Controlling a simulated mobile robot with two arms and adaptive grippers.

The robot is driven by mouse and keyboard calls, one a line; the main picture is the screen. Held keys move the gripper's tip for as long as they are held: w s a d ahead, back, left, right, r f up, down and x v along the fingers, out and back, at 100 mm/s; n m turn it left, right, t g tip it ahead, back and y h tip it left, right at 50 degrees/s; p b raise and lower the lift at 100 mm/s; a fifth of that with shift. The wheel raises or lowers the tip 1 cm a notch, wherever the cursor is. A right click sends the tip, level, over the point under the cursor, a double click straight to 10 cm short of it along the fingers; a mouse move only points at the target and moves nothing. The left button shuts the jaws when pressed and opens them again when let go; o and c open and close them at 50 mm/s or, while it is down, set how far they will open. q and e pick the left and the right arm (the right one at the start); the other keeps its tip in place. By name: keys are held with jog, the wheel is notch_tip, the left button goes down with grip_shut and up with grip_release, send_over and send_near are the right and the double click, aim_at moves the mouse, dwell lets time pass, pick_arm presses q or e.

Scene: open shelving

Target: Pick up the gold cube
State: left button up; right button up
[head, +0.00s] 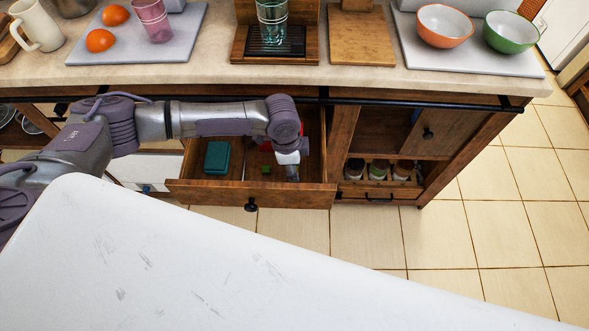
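My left arm reaches in from the left over an open wooden drawer (250,194). My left gripper (292,174) points down into the drawer near its right side. Its fingers are small and dark here, and I cannot tell whether they are open or shut. I cannot make out a gold cube; it may be hidden behind the gripper or arm. A teal box (217,157) lies in the drawer's left part. A small green item (266,169) lies just left of the gripper. A red thing shows partly behind the wrist. My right gripper is not in view.
The countertop (200,77) above the drawer holds oranges, a pink glass, a teal glass (271,22), a wooden board (362,38) and two bowls. Spice jars (378,169) stand in the shelf to the right. Tiled floor (450,230) is clear at right.

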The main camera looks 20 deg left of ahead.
pick_arm(q)
jog(key=c, duration=0.4)
